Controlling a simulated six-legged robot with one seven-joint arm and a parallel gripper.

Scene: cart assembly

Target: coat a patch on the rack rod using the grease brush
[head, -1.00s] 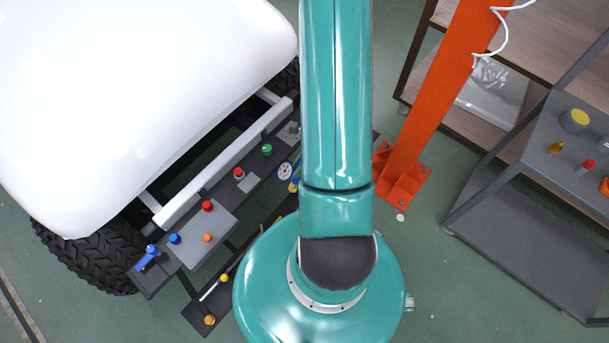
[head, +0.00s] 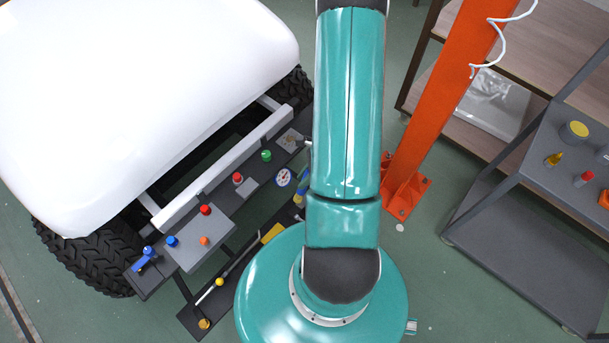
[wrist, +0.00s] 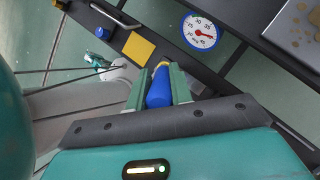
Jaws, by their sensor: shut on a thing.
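In the wrist view my gripper (wrist: 160,90) is shut on a blue handle with a yellow end (wrist: 160,88), which looks like the grease brush. Its bristles cannot be made out. My arm hides the gripper in the head view. A thin rod (head: 240,262), part pale and part dark, lies along the low dark shelf in the head view, with a yellow ball on it. I take it for the rack rod, but cannot be sure. No coated patch can be made out on it.
A dial gauge (wrist: 200,32) and a yellow plate (wrist: 138,48) lie near the gripper. The front shelf carries coloured knobs (head: 205,210) beside the white cart body (head: 140,90). An orange post (head: 435,110) and a grey trolley (head: 530,230) stand to the right, with open floor between.

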